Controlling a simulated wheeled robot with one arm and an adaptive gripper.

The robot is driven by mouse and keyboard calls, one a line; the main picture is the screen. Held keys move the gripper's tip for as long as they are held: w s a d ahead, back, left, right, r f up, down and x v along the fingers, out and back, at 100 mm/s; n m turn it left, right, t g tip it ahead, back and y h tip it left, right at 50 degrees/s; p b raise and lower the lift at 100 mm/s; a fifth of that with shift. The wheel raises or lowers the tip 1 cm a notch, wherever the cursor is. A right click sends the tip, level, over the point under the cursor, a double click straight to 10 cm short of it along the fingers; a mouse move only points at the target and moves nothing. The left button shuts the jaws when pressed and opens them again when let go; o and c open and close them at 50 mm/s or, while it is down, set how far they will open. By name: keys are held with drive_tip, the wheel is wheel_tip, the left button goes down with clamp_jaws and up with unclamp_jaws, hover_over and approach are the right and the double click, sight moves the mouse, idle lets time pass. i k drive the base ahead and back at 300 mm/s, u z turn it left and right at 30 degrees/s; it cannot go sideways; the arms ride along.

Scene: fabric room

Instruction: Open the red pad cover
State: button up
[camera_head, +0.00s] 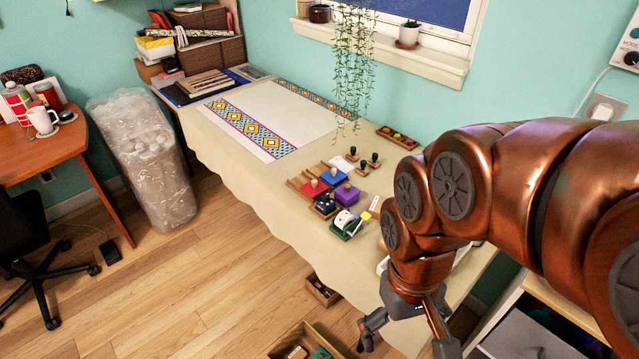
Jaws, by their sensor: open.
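The red pad (308,190) lies on the cloth-covered table (395,195), on the left of a small group of colored pads.
A green-and-white item (345,222) stands just in front of the pads. Dark-handled stamps (363,166) stand behind them. A patterned fabric (270,120) covers the table's far part. Plant vines (353,60) hang behind. Open boxes (322,290) sit on the floor below.

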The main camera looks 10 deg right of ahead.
sight(313, 189)
drive_tip(key=z, duration=0.05)
drive_tip(key=k, duration=0.5)
drive_tip(key=z, duration=0.95)
drive_tip(key=i, duration=0.9)
drive_tip(key=u, duration=2.15)
